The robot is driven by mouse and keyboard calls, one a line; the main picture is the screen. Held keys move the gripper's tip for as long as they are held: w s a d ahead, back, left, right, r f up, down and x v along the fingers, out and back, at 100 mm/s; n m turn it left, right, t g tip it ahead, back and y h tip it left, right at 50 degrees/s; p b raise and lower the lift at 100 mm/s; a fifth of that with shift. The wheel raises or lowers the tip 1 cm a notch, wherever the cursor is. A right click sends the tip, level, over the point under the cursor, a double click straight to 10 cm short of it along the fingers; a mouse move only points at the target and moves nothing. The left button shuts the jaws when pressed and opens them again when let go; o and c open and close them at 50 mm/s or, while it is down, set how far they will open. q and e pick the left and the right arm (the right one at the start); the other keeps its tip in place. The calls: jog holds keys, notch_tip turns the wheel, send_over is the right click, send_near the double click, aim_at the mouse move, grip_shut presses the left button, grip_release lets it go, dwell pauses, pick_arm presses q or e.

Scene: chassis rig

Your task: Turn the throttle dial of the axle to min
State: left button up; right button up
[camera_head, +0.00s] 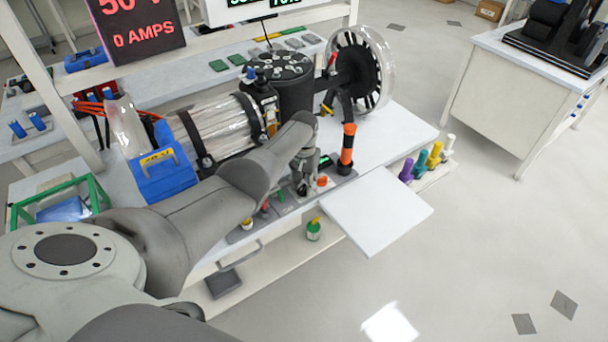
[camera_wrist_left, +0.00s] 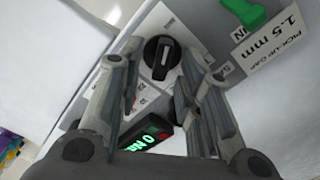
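A round black dial (camera_wrist_left: 160,57) with a pale pointer line sits on a light panel in the left wrist view. It looks like the throttle dial, but I cannot read its label. My left gripper (camera_wrist_left: 157,70) is open, with its fingers on either side of the dial; I cannot tell if they touch it. In the head view my left gripper (camera_head: 303,182) points down at the bench's front control panel and hides most of the dial's area. The axle rig, with its spoked wheel (camera_head: 358,72) and black housing (camera_head: 281,85), stands behind. My right gripper is not in view.
A small green-lit display (camera_wrist_left: 150,136) is beside the dial. A green lever (camera_wrist_left: 245,12) and a "PICK-UP GAP 1.5 mm" label are at upper right. An orange-and-black handle (camera_head: 347,148) stands right of my gripper. A bare white shelf (camera_head: 378,210) juts out in front.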

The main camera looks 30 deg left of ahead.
aim_at(304, 185)
pick_arm(q)
notch_tip(304, 185, up, 12)
dwell(0.6)
jog(key=shift+f, duration=0.1)
